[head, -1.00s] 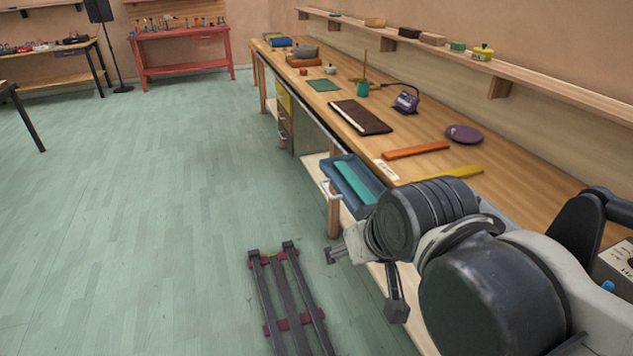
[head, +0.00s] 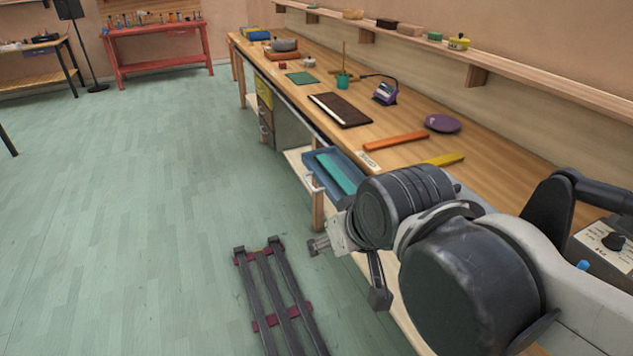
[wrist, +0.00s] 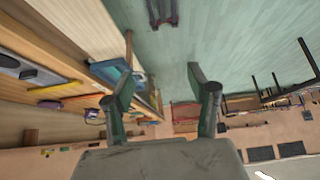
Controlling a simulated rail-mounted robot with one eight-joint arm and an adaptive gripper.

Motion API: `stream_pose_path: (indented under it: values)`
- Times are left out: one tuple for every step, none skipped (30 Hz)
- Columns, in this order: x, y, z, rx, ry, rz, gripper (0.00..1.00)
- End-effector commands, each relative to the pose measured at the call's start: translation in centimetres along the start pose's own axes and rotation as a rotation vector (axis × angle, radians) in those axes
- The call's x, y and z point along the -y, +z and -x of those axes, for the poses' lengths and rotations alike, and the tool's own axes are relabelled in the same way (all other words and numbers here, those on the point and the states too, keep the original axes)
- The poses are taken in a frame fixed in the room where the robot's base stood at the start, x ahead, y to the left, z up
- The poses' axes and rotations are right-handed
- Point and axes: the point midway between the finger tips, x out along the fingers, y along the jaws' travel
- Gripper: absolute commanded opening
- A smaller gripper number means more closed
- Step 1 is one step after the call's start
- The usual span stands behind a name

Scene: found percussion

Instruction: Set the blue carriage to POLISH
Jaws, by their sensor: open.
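No part is clearly readable as the blue carriage, and no POLISH label can be read. A small blue piece (head: 583,265) shows at the right of the head view beside my arm, next to a grey panel box (head: 597,254) with a dark knob (head: 613,241). My arm hides part of that box. I cannot tell whether the blue piece is the carriage. My gripper (head: 349,271) is open and empty, beside the bench's front edge. In the wrist view its two fingers (wrist: 160,75) are spread apart with nothing between them.
The long wooden bench (head: 404,155) holds a purple disc (head: 443,123), an orange bar (head: 395,141), a yellow strip (head: 444,159) and a dark board (head: 340,110). A blue drawer (head: 317,167) stands open at its front.

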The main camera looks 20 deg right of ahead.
Motion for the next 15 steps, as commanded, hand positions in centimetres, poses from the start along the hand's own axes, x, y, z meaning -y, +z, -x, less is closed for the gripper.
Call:
stream_pose_path:
  values:
    - [0.0,0.0,0.0,0.0,0.0,0.0,0.54]
    - [0.0,0.0,0.0,0.0,0.0,0.0,0.54]
    - [0.0,0.0,0.0,0.0,0.0,0.0,0.54]
    - [0.0,0.0,0.0,0.0,0.0,0.0,0.54]
    - [0.0,0.0,0.0,0.0,0.0,0.0,0.54]
    - [0.0,0.0,0.0,0.0,0.0,0.0,0.54]
    - [0.0,0.0,0.0,0.0,0.0,0.0,0.54]
    - [0.0,0.0,0.0,0.0,0.0,0.0,0.51]
    - [0.0,0.0,0.0,0.0,0.0,0.0,0.46]
    - [0.0,-0.1,0.0,0.001,0.0,0.0,0.42]
    - [0.0,-0.3,0.0,0.003,0.001,0.001,0.38]
    - [-0.1,-0.6,0.1,0.007,0.002,0.001,0.33]
    - [-0.1,-1.0,0.1,0.011,0.003,0.002,0.3]
    - [-0.2,-1.5,0.1,0.015,0.005,0.003,0.3]
    - [-0.2,-2.2,0.1,0.024,0.008,0.005,0.3]
